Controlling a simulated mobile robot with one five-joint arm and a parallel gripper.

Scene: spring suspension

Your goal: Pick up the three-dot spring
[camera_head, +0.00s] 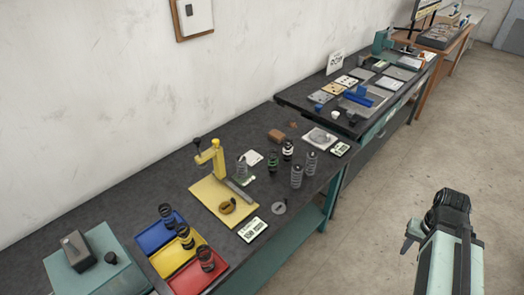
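Several coil springs stand upright on the dark workbench; dots on them are too small to make out, so I cannot tell which is the three-dot spring. Two grey springs stand near the front edge, one at left (297,176) and one at right (311,162). Behind them are a dark spring with a green band (272,160) and a dark one with a white band (288,150). Another grey spring (242,168) stands by the yellow press. Dark springs stand in the blue (168,217), yellow (185,236) and red (206,258) trays. My gripper (412,235) is far right of the bench, its fingers unclear.
A yellow press (218,160) stands on a yellow plate (208,203) left of the springs. A grey ring (279,207) and a display card (252,229) lie near the front edge. A second bench (285,99) is behind. The floor (375,190) between bench and arm is clear.

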